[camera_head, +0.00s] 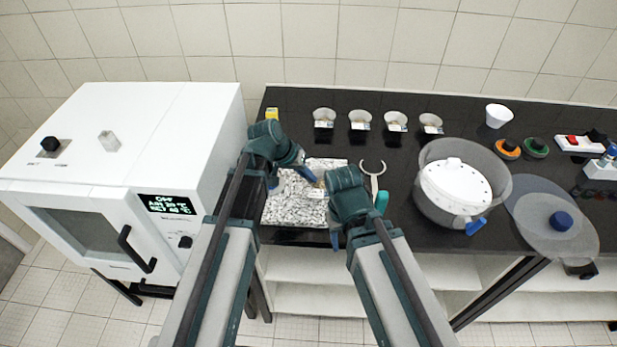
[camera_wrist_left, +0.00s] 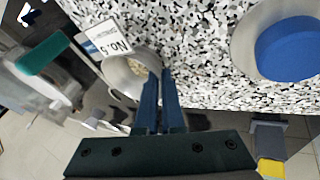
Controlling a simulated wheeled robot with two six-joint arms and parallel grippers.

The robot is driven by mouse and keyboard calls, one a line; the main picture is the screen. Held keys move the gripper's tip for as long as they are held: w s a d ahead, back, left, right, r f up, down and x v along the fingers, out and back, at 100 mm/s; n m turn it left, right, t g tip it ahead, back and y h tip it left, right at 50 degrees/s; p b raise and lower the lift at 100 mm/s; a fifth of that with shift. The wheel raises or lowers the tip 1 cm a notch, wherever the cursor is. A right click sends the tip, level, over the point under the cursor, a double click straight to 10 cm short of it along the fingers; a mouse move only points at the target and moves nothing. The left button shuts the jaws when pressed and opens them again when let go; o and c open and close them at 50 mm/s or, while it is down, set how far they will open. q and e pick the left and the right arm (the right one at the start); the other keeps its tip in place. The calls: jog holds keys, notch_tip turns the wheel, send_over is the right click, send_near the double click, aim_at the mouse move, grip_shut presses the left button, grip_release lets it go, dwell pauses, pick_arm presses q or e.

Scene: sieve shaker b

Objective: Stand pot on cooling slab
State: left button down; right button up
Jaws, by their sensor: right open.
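The pot (camera_wrist_left: 122,77) is a small grey crucible with pale grains inside and a white tag reading No.5. In the left wrist view my left gripper (camera_wrist_left: 159,75) is shut on its rim. The speckled black-and-white cooling slab (camera_head: 288,211) lies on the black bench and fills the top of the left wrist view (camera_wrist_left: 205,60). The pot overlaps the slab's edge there; I cannot tell whether it touches. In the head view my left gripper (camera_head: 306,173) is over the slab, and the pot is mostly hidden. My right gripper (camera_head: 336,236) is open at the slab's right side, partly hidden by its wrist.
Several small cups (camera_head: 360,118) stand along the back. Ring-ended tongs (camera_head: 373,168) lie right of the slab. A large round vessel with a white lid (camera_head: 455,186) stands farther right. A white oven (camera_head: 120,170) is at left. A blue round thing (camera_wrist_left: 290,48) shows over the slab.

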pick_arm(q)
jog(key=c, duration=1)
grip_release()
jog(key=shift+f, duration=0.1)
jog(key=shift+c, duration=0.2)
jog(key=shift+s+a+r+p, duration=0.1)
jog(key=shift+a+r+p, duration=0.05)
jog(key=shift+r+p, duration=0.4)
jog(key=p+v, duration=0.9)
jog(key=v, duration=0.2)
jog(key=shift+p, duration=0.3)
jog(key=s+d+f+g+y, duration=0.1)
jog(key=s+y, duration=0.2)
jog(key=s, duration=0.5)
jog(key=s+d+f+g+y, duration=0.1)
jog(key=s+d+y, duration=0.1)
jog(key=s, duration=0.6)
jog(key=shift+s+d+f+m+g+y, duration=0.15)
jog(key=shift+d+f+m+g+y, duration=0.2)
jog(key=shift+y, duration=0.45)
